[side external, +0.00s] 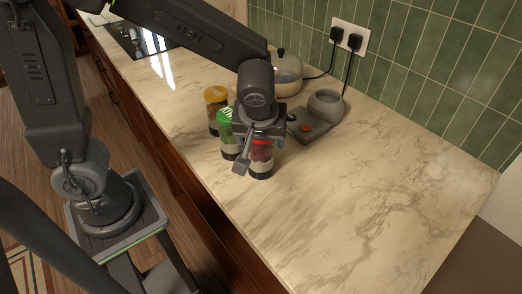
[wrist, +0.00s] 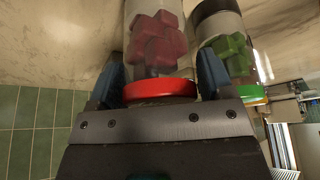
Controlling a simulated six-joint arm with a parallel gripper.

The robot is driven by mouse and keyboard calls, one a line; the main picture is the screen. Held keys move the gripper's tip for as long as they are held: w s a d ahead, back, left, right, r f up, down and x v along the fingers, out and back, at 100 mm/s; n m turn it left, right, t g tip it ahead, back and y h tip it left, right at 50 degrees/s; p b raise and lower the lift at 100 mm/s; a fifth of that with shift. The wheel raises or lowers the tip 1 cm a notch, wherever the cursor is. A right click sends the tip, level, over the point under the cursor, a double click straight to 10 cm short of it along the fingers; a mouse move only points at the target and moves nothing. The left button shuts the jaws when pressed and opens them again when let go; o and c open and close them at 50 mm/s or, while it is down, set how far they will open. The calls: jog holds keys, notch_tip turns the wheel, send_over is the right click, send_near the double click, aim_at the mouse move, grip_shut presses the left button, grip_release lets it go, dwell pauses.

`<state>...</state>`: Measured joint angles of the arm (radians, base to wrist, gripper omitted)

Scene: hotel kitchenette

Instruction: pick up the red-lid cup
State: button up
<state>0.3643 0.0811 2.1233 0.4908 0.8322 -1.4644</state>
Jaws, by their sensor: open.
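The red-lid cup (side external: 261,160) is a clear cup with dark red pieces inside, upright on the marble counter. In the wrist view the red-lid cup (wrist: 155,45) shows upside down in the picture, its red lid close to my gripper. My gripper (side external: 254,142) is at the cup's top; in the wrist view my gripper (wrist: 158,80) has its two fingers on either side of the cup near the lid. The jaws are open. Part of the cup is hidden behind a finger in the side view. A green-lid cup (side external: 228,138) with green pieces stands right beside it.
A yellow-lid cup (side external: 215,105) stands behind the green-lid cup. A grey appliance (side external: 318,122) and a round pot (side external: 287,75) sit near the tiled wall. A power outlet (side external: 350,36) holds two black plugs. The counter (side external: 400,190) is clear to the right.

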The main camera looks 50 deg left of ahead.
jog(key=shift+f, duration=0.15)
jog(key=c, duration=0.9)
